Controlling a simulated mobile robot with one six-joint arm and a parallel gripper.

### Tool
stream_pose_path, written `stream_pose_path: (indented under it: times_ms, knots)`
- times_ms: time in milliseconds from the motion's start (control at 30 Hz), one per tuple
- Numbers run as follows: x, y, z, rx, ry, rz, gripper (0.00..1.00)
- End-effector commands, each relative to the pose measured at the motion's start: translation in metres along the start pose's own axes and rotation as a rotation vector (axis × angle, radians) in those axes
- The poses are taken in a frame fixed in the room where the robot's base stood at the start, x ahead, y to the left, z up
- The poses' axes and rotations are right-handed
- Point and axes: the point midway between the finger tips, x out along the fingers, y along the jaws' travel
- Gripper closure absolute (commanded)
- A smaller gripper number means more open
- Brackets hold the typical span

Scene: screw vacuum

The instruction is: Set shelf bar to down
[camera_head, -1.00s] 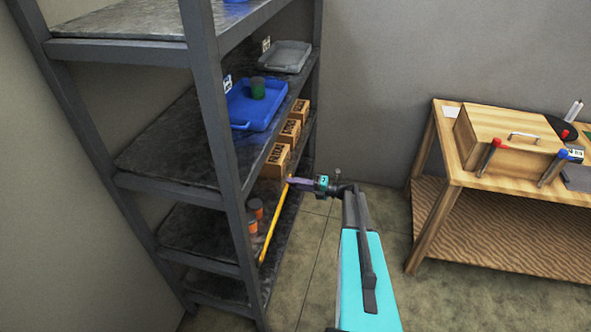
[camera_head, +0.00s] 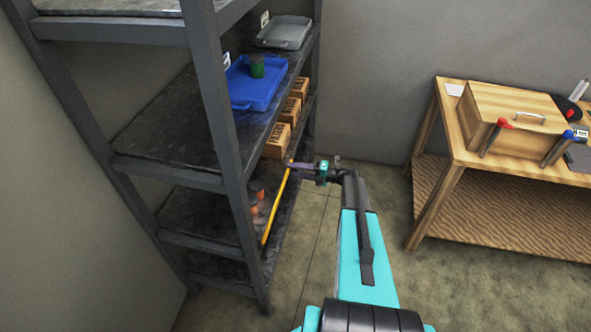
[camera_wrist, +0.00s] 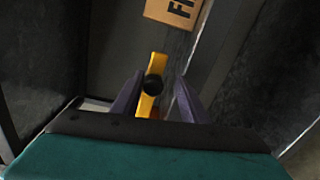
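The yellow shelf bar (camera_head: 275,205) slants along the front of the grey shelf unit, its upper end at my gripper and its lower end near a lower shelf. My gripper (camera_head: 293,166) is at that upper end. In the wrist view the bar's end (camera_wrist: 158,68), with a black round knob, shows between the two purple fingers of my gripper (camera_wrist: 160,82). The fingers stand apart, one on each side of the bar, with a visible gap at the right finger. Whether the left finger touches the bar is hard to tell.
Cardboard boxes (camera_head: 276,142) stand on the shelf beside the bar's upper end. A wooden workbench (camera_head: 440,180) stands right; the floor between is clear.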

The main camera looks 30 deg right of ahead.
Motion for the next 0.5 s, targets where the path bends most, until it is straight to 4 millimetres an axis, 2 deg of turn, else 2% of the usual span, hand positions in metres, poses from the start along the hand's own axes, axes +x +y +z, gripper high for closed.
stream_pose_path:
  times_ms: [300,500]
  knots:
    - [-0.004,0.002,0.001,-0.001,-0.003,0.004,0.6]
    - [-0.017,0.002,0.001,-0.001,-0.004,0.005,0.6]
